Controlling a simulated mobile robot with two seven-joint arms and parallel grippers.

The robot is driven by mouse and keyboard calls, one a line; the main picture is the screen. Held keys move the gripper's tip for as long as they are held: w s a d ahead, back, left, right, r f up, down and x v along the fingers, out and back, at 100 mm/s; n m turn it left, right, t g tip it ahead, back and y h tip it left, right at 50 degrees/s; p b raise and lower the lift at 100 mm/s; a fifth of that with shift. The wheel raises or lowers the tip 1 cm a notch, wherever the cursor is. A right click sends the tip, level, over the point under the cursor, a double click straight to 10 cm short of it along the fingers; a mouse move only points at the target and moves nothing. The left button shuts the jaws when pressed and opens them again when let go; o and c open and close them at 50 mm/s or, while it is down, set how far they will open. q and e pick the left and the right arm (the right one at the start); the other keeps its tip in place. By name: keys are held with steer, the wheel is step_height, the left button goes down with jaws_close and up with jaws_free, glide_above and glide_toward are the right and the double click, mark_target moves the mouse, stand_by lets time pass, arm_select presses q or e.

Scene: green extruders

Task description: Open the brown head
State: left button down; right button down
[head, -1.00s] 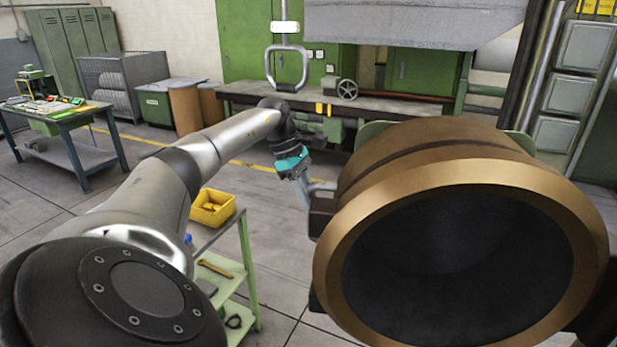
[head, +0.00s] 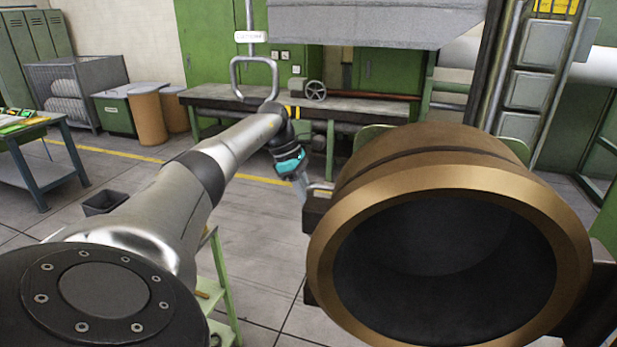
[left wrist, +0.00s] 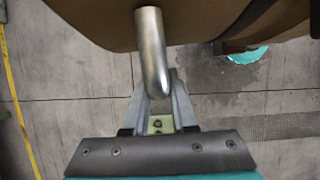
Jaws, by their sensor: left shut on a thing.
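The brown head (head: 335,200) is a large round bronze-brown ring with a dark hollow inside, on the right of the head view. Its brown underside also shows at the top of the left wrist view (left wrist: 200,22). A metal handle (left wrist: 151,55) sticks out from it. My left gripper (left wrist: 160,95) is shut on the end of this handle. In the head view my left gripper (head: 303,190) is at the left side of the head, its fingertips partly hidden. My right gripper is not in view.
A green shelf cart (head: 225,285) stands below my left arm. A workbench with a handwheel (head: 315,91) is at the back. A blue-grey table (head: 50,150) is at the left. Open floor (head: 245,230) lies between them.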

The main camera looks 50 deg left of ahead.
arm_select(q)
steer(key=c, duration=0.7)
jaws_free()
steer(key=shift+c, duration=0.2)
steer(key=v, duration=0.7)
steer(key=shift+r, duration=0.25)
